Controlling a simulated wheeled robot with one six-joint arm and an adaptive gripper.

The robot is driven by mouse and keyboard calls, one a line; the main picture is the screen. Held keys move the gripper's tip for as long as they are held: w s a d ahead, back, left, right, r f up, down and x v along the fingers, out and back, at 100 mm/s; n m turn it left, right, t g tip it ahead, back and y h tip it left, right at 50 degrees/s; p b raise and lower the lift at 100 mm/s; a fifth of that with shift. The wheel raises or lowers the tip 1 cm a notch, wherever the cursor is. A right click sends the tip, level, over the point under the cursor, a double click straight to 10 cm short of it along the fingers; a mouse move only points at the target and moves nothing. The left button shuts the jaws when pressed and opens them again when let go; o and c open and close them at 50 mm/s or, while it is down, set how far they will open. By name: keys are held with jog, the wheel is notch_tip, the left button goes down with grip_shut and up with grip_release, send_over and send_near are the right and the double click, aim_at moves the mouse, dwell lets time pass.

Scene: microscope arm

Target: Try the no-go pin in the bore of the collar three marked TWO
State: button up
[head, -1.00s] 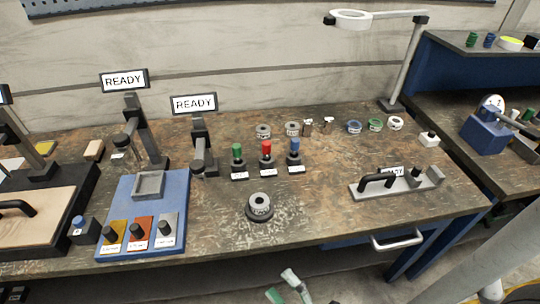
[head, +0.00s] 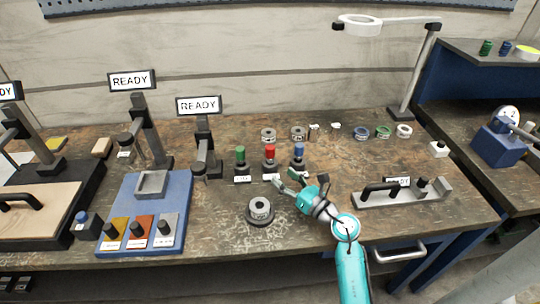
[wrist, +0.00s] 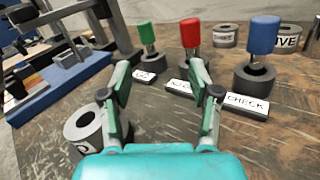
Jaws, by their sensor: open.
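The red-handled pin (head: 270,152) stands in a dark holder between a green-handled pin (head: 240,153) and a blue-handled pin (head: 299,150). The wrist view shows the red pin (wrist: 190,34) with its label partly hidden by a finger; the blue pin's label (wrist: 246,101) reads CHECK. A grey collar (head: 261,204) sits bore-up on a dark round base (head: 250,220); it also shows in the wrist view (wrist: 84,120), its marking unreadable. My gripper (head: 282,180) is open and empty, just in front of the red and blue pins.
Two grey collars (head: 268,133) (head: 298,131) stand behind the pins; the wrist view shows one ending in IVE (wrist: 288,38). A blue panel (head: 175,185) with three coloured blocks is left. A grey handled fixture (head: 400,198) is right. Coloured rings (head: 383,132) lie behind it.

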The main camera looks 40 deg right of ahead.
jog(key=n, duration=0.2)
send_near(273, 151)
jog(key=shift+w+g+h, duration=0.3)
jog(key=shift+w, duration=0.2)
jog(key=w, duration=0.5)
jog(key=shift+w, duration=0.2)
jog(key=shift+w+a+r, duration=0.1)
jog(key=shift+w+r, duration=0.05)
jog(key=shift+w, duration=1.15)
jog(key=shift+w+r, duration=0.15)
jog(key=shift+w, duration=1.2)
grip_shut()
